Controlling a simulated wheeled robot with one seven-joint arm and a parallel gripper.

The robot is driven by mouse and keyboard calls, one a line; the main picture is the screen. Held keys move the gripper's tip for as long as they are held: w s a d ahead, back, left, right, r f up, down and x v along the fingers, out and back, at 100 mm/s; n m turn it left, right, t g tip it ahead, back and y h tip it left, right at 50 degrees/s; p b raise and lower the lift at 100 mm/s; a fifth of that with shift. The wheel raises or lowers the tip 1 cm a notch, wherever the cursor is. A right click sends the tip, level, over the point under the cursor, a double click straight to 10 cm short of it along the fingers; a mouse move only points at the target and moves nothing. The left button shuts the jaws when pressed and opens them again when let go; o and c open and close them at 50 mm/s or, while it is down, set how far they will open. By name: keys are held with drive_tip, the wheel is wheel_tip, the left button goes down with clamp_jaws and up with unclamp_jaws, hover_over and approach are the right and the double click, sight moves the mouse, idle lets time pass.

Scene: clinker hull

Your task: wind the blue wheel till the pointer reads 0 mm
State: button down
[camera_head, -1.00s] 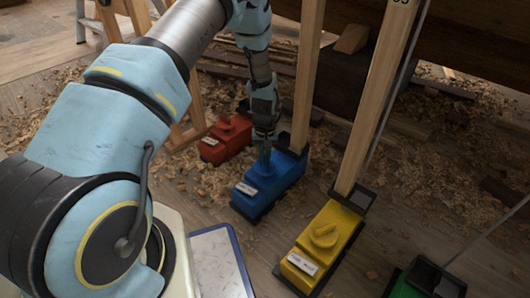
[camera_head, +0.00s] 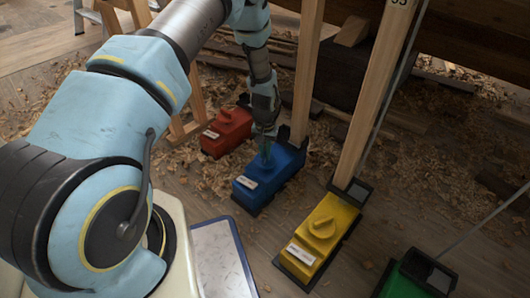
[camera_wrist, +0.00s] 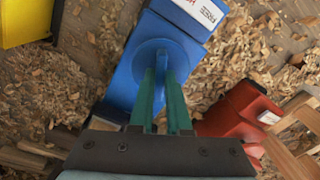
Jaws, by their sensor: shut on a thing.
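The blue unit (camera_head: 270,174) with a white label stands on the floor between the red and yellow ones. Its blue wheel shows as a round disc (camera_wrist: 150,57) in the wrist view. My gripper (camera_head: 266,158) points straight down onto the top of this unit. In the wrist view its green fingers (camera_wrist: 162,90) are close together over the disc, shut on the wheel's grip, which they mostly hide. The pointer and its scale cannot be read in either view.
A red unit (camera_head: 227,132) stands behind left, a yellow unit (camera_head: 321,238) front right, a green one (camera_head: 420,276) at the lower right. Wooden posts (camera_head: 308,70) rise behind the units. Wood shavings cover the floor. A tray (camera_head: 222,258) lies by my base.

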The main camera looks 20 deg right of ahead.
drive_tip(key=c, duration=0.9)
unclamp_jaws()
drive_tip(key=shift+r, duration=0.1)
wheel_tip(320, 180, up, 11)
drive_tip(key=p, duration=0.3)
drive_tip(key=shift+f+p, duration=0.2)
drive_tip(key=shift+p, duration=0.15)
